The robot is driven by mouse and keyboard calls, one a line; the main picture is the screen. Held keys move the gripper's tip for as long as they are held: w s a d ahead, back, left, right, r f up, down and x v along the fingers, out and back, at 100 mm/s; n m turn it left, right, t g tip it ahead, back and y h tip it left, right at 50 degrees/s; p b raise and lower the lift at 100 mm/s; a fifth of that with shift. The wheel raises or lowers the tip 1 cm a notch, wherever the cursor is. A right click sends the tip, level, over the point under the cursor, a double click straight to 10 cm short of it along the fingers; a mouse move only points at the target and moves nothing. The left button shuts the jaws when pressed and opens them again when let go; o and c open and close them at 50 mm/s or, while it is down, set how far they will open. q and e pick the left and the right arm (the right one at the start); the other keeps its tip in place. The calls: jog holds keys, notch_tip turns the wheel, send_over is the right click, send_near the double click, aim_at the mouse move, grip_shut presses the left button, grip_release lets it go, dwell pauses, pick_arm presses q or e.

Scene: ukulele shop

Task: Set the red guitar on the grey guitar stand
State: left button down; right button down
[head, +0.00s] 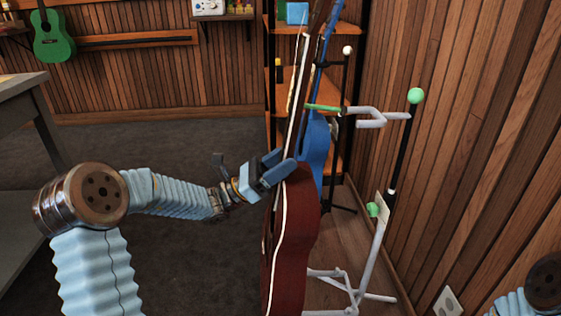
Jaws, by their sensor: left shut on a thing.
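The red guitar (297,235) is upright in the middle of the head view, seen nearly edge-on, with its neck rising past the top edge. My left gripper (280,170) is shut on it where the neck meets the body. The grey guitar stand (371,262) is just right of the guitar, with a black upper pole, a grey fork and green knobs. Its lower arms reach left towards the guitar's lower body. I cannot tell whether they touch. The guitar's bottom is cut off by the lower edge. My right gripper is out of view; only part of that arm shows.
A blue guitar (314,150) stands close behind the red one, near a shelf (340,28). A wooden wall (480,150) borders the right side. A grey table (22,85) is at the left. A green guitar (52,38) hangs on the back wall. The dark floor between is clear.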

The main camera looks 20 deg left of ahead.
aim_at(302, 169)
pick_arm(q)
jog(key=shift+w+d+f+b, duration=0.1)
jog(key=shift+w+d+b, duration=0.15)
jog(key=shift+d, duration=0.45)
jog(key=shift+w+d+b, duration=0.3)
jog(key=shift+d, duration=0.35)
jog(key=shift+w+d+f+b, duration=0.1)
jog(key=shift+w+d+b, duration=0.15)
jog(key=shift+d, duration=0.45)
jog(key=shift+w+d+b, duration=0.15)
jog(key=shift+w+d, duration=0.1)
jog(key=shift+d, duration=0.35)
jog(key=shift+w+d+b, duration=0.15)
jog(key=shift+w+d, duration=0.1)
jog(key=shift+d, duration=0.4)
jog(key=w+d, duration=0.2)
jog(key=d, duration=0.3)
jog(key=shift+w+d+f, duration=0.2)
jog(key=shift+w+d, duration=0.05)
jog(key=shift+d, duration=0.15)
jog(key=shift+d+p, duration=0.1)
jog(key=shift+p, duration=0.2)
jog(key=shift+f, duration=0.25)
jog(key=shift+w+d+f+b, duration=0.1)
jog(key=shift+f+b, duration=0.7)
jog(key=shift+f, duration=0.5)
jog(key=shift+w+d+f+b, duration=0.1)
jog(key=shift+f+b, duration=0.65)
jog(key=shift+f, duration=0.5)
